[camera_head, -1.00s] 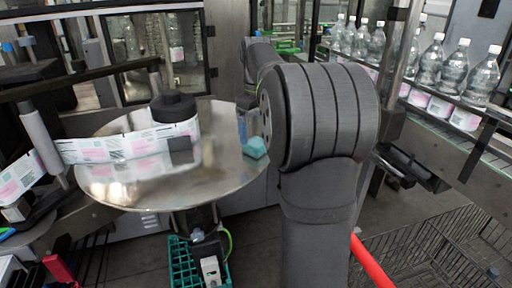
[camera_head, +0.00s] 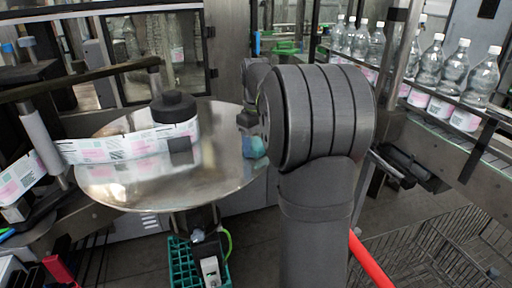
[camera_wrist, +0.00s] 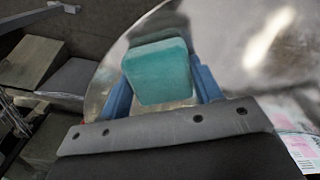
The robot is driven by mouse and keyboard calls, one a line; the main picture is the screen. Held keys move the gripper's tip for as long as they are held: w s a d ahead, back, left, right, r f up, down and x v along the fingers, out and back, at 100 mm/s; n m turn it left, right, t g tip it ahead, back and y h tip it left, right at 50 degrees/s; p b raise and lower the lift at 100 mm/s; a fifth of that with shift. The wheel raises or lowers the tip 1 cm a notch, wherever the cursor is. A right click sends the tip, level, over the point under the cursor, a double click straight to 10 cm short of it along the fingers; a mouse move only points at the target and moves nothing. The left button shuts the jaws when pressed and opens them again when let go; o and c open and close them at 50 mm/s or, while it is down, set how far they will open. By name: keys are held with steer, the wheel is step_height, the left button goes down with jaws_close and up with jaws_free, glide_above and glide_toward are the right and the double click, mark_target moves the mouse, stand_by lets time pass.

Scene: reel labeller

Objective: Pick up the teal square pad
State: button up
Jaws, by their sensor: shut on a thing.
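The teal square pad (camera_wrist: 158,72) is between the two blue fingers of my gripper (camera_wrist: 163,95) in the wrist view. The fingers are shut on its sides, and its broad face is towards the camera. In the head view the pad (camera_head: 254,147) shows at the right edge of the round metal table (camera_head: 120,190), partly hidden by my arm. My gripper is mostly hidden behind my arm there. I cannot tell whether the pad still touches the table.
A dark hub (camera_head: 174,107) with a printed label strip (camera_head: 125,148) stands on the round table. Clear bottles (camera_head: 430,62) line a conveyor at the right. A green crate (camera_head: 180,262) is below the table, and a wire basket (camera_head: 440,250) is at lower right.

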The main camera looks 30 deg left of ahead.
mark_target(256, 142)
steer(key=shift+r, duration=0.1)
steer(key=shift+r, duration=0.65)
step_height(256, 142, up, 3)
steer(key=d+r, duration=0.6)
steer(key=d, duration=0.5)
steer(key=shift+w+d+r, duration=0.25)
steer(key=shift+d, duration=0.1)
